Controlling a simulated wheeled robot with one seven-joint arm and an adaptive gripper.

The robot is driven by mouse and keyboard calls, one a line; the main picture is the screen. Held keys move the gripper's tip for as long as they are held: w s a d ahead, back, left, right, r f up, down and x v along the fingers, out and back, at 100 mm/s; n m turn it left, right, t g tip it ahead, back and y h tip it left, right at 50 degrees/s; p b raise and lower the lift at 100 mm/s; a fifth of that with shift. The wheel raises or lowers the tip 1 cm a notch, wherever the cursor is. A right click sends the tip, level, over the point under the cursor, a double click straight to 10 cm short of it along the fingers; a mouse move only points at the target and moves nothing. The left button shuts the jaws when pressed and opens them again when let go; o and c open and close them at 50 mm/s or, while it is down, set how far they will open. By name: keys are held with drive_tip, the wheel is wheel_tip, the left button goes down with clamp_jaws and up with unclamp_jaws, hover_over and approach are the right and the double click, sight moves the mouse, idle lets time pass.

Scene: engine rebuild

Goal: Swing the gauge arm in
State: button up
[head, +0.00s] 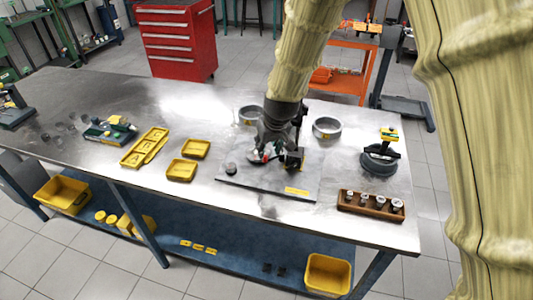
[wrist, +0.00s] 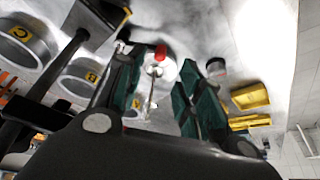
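My gripper (head: 272,150) is over the grey plate (head: 300,192) on the metal bench in the head view, hiding much of what stands there. In the wrist view my gripper (wrist: 160,62) is open, its green-padded fingers apart. Between the fingers shows a pale round part with a red tip (wrist: 160,52) and a thin rod (wrist: 150,98), apparently the gauge and its arm. I cannot tell whether either finger touches it. A dark upright post (head: 299,118) stands just right of my gripper, with a dark block with yellow (head: 293,159) below it.
Two metal rings (head: 250,115) (head: 327,128) lie behind the plate. Yellow trays (head: 182,170) lie further left. A wooden rack of several metal parts (head: 370,204) and a dark round fixture (head: 380,161) are right.

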sight(266, 156)
drive_tip(key=shift+p+x, duration=0.8)
drive_tip(key=shift+x, duration=2.35)
clamp_jaws()
